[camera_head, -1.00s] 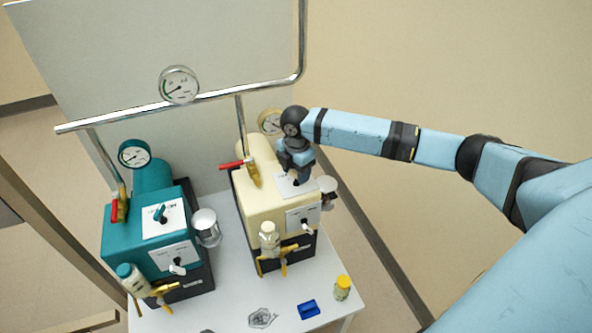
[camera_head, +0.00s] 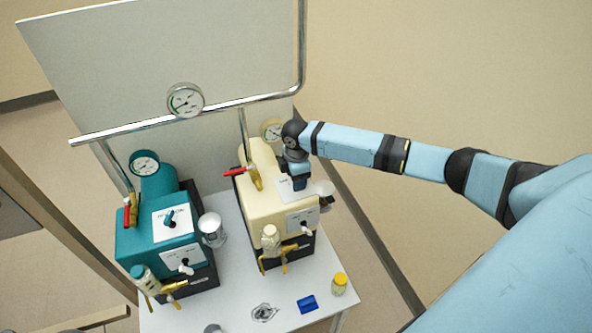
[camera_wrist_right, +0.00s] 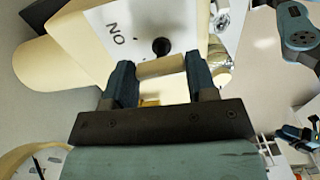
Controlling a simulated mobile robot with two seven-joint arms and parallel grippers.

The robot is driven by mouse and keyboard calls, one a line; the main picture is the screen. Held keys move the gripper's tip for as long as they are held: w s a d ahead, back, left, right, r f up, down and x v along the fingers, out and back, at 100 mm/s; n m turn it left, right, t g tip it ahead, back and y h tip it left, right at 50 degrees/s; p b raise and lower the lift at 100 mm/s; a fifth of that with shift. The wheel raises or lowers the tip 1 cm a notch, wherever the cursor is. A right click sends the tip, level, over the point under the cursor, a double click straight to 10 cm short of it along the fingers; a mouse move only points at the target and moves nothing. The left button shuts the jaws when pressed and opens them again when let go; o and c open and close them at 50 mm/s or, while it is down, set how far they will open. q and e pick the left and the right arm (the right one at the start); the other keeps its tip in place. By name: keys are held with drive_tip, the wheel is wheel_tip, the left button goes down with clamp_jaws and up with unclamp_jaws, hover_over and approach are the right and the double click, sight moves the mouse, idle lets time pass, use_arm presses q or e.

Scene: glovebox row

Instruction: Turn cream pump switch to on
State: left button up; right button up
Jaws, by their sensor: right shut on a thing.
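The cream pump (camera_head: 262,205) stands on the white table, right of the teal pump. My right gripper (camera_head: 298,186) is over the white label plate on its top and hides most of the switch in the head view. In the right wrist view the gripper (camera_wrist_right: 161,70) is shut on the cream bar-shaped switch handle (camera_wrist_right: 160,67), one finger at each end. A dark round pivot (camera_wrist_right: 160,46) shows beside the handle on the white plate (camera_wrist_right: 140,18), with "ON" lettering upside down to its left. My left gripper is not in view.
The teal pump (camera_head: 140,240) has its own top switch (camera_head: 171,219). A red-handled valve (camera_head: 235,171) and a gauge (camera_head: 272,130) are close to my right gripper. A yellow-capped bottle (camera_head: 340,284) and a blue item (camera_head: 307,304) lie near the table's front.

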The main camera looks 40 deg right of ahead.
drive_tip(key=shift+r+m+p, duration=0.1)
drive_tip(key=shift+m+p, duration=0.2)
idle(0.4)
drive_tip(key=o, duration=0.9)
wheel_tip(320, 180, up, 14)
drive_tip(key=shift+f+b, duration=0.15)
drive_tip(key=shift+b, duration=0.75)
